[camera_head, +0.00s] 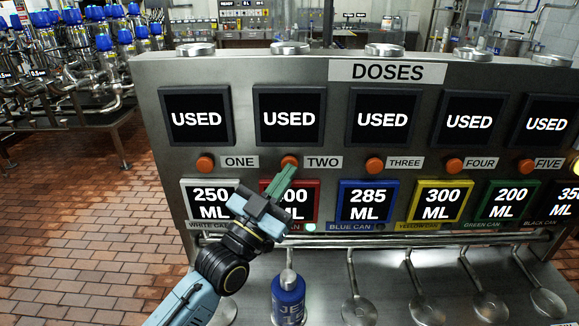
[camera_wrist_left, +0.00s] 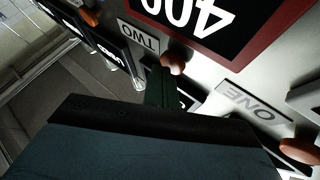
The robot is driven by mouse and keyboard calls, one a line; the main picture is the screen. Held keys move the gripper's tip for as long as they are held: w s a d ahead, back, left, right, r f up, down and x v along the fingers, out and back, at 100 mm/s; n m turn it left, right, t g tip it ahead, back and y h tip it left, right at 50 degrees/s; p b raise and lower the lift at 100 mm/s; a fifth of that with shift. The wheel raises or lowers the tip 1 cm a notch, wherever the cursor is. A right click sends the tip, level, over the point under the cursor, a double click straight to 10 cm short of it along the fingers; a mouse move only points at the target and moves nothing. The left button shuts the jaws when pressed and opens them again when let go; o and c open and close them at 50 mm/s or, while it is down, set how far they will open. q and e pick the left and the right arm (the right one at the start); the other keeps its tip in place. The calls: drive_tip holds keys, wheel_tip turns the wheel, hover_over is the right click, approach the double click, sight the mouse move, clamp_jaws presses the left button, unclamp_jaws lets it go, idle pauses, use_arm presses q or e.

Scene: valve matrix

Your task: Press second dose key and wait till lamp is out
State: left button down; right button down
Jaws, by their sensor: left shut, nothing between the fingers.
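The second dose key is an orange button (camera_head: 289,161) left of the TWO label (camera_head: 322,162) on the steel dose panel. My left gripper (camera_head: 284,178) is shut and empty, with its green fingertips at the lower edge of this key. In the left wrist view the fingers (camera_wrist_left: 158,88) point at the orange key (camera_wrist_left: 173,64). I cannot tell whether they touch or press it. A small pale lamp (camera_head: 310,227) glows below the red-framed dose display (camera_head: 303,205), which my gripper partly covers. My right gripper is not in view.
Orange keys ONE (camera_head: 205,164) and THREE (camera_head: 374,165) flank the second key. Screens above read USED. A blue can (camera_head: 289,300) stands under the second spout, near my left arm. A steel rail (camera_head: 400,238) crosses below the displays. A yellow light glows at the right edge.

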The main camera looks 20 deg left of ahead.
use_arm(q)
drive_tip(key=shift+s+d+p, duration=0.25)
drive_tip(key=shift+s+p, duration=0.2)
drive_tip(key=shift+s, duration=0.4)
drive_tip(key=s+p, duration=0.1)
drive_tip(key=s, duration=0.1)
drive_tip(key=s+d+p, duration=0.1)
drive_tip(key=s, duration=0.1)
drive_tip(key=shift+s+d, duration=0.2)
drive_tip(key=shift+s, duration=0.2)
